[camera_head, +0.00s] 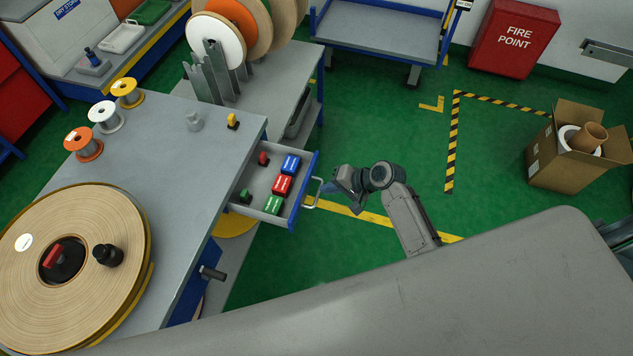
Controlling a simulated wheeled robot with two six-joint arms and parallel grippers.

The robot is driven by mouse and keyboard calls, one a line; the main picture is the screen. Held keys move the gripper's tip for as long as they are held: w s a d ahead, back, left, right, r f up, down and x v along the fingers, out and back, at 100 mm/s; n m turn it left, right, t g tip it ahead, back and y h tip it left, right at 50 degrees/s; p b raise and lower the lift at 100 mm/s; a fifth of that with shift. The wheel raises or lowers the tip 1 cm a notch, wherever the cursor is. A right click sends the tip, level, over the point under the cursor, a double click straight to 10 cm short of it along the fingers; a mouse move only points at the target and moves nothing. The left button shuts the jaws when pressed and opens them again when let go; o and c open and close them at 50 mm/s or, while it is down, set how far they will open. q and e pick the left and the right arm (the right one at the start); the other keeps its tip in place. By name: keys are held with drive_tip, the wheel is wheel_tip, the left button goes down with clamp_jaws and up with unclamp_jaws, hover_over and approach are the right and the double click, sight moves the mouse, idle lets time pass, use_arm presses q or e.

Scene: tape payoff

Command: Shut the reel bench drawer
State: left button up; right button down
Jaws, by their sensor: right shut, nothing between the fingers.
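The reel bench drawer (262,181) is pulled out from the right side of the grey reel bench (170,150). It holds several small red, blue and green boxes. Its silver handle (316,193) is on the drawer's right front. My right gripper (335,187) is just to the right of the handle, shut and empty. I cannot tell whether its fingertips touch the handle. My left gripper is not in view.
A large tape reel (105,215) and several small spools (105,116) sit on the bench. A blue-framed cart (380,30), a red fire point box (514,38) and an open carton (565,165) stand beyond.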

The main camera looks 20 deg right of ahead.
sight(307, 187)
drive_tip(key=shift+w+a+r+p, duration=0.1)
drive_tip(key=shift+w+a+p, duration=0.15)
drive_tip(key=shift+w+a, duration=0.25)
drive_tip(key=shift+w+a+r+p, duration=0.1)
drive_tip(key=shift+w+a+p, duration=0.15)
drive_tip(key=shift+a, duration=0.35)
drive_tip(key=shift+w+a+f, duration=0.1)
drive_tip(key=shift+w+a, duration=0.2)
drive_tip(key=shift+a, duration=0.15)
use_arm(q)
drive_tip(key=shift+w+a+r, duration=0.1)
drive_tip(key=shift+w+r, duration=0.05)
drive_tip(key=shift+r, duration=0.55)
